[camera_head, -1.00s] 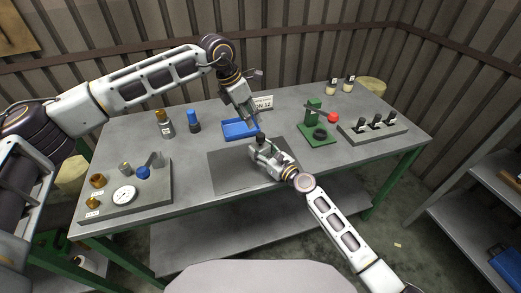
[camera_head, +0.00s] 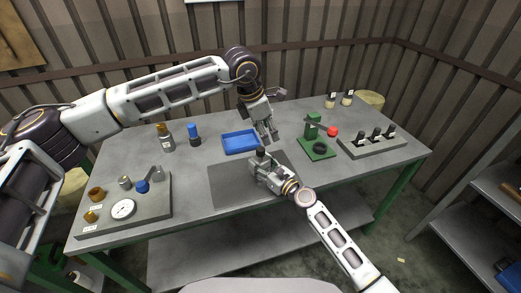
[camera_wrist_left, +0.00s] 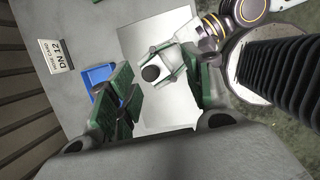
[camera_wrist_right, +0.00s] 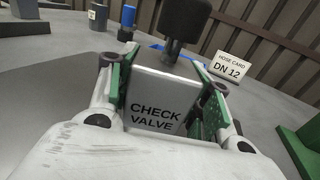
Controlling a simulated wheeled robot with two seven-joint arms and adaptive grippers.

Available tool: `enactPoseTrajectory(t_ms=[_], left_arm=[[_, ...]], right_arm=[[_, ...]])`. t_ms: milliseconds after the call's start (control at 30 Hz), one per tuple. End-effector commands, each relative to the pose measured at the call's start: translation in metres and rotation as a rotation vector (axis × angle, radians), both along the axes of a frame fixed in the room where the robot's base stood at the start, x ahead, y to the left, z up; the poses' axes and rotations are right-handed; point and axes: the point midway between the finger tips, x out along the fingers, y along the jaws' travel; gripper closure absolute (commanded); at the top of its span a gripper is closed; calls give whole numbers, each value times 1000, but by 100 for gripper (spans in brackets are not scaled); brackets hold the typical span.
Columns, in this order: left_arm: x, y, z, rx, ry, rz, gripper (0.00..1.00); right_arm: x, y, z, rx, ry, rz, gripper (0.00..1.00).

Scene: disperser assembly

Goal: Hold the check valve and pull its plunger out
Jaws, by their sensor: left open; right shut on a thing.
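The check valve (camera_wrist_right: 158,100) is a grey block with its name on its face, in the right wrist view. Its dark plunger (camera_wrist_right: 184,18) stands upright from the top, with a wide knob and a narrower stem showing above the block. My right gripper (camera_head: 258,166) is shut on the block and holds it over the grey mat. My left gripper (camera_head: 268,138) is open just above and beside the plunger in the head view. In the left wrist view, the round black knob (camera_wrist_left: 151,73) shows between the spread green fingers, apart from them.
A blue tray (camera_head: 226,150) and a hose card (camera_wrist_left: 55,58) lie behind the mat (camera_head: 228,190). A green stand with a red knob (camera_head: 332,132) and a grey rack (camera_head: 372,148) are at right.

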Motion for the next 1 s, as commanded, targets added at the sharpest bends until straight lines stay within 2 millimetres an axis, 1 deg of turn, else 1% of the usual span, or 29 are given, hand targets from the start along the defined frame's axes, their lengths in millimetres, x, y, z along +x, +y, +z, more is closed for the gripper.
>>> enactPoseTrajectory(t_ms=[367,1000], left_arm=[[-9,-5,-2,154,-141,-322,50],[-11,2,-2,387,-295,-837,50]], right_arm=[[0,0,0,0,0,0,90],[0,0,0,0,0,0,90]])
